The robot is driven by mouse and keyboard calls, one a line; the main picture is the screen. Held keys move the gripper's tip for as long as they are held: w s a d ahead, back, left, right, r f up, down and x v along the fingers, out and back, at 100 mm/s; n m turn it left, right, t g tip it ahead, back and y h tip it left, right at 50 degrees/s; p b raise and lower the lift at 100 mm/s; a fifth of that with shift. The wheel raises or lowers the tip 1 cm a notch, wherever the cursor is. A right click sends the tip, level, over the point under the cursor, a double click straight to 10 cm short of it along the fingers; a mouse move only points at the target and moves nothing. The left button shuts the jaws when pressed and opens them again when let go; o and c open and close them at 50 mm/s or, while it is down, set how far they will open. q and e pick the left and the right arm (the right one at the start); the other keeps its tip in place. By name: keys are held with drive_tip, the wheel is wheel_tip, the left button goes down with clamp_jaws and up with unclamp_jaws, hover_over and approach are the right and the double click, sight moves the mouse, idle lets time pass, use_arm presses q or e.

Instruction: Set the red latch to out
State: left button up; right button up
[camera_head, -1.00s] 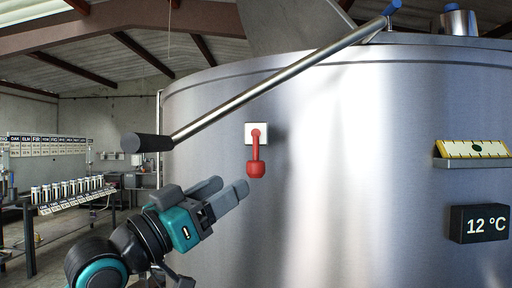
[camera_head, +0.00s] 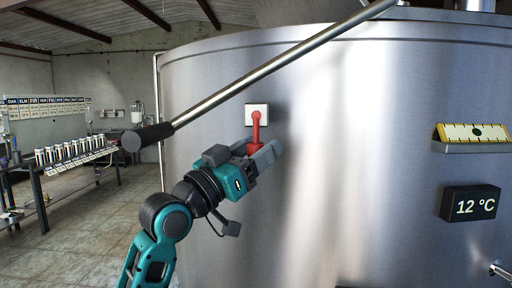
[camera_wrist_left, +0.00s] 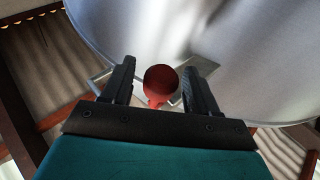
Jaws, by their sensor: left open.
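The red latch (camera_head: 256,127) hangs straight down from a white square plate (camera_head: 257,109) on the front of the steel tank. Its knob is partly hidden behind my left gripper (camera_head: 262,149) in the head view. In the left wrist view the round red knob (camera_wrist_left: 161,79) sits between the two open fingers of my left gripper (camera_wrist_left: 158,85), with a gap on each side. The fingers do not appear to close on it. My right gripper is in neither view.
A long steel lever with a black grip (camera_head: 147,137) slants above my left arm. A yellow gauge (camera_head: 473,133) and a 12 °C display (camera_head: 470,203) are on the tank at right. A rack of bottles (camera_head: 77,150) stands at left.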

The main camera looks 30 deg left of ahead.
use_arm(q)
drive_tip(key=shift+c, duration=0.2)
clamp_jaws()
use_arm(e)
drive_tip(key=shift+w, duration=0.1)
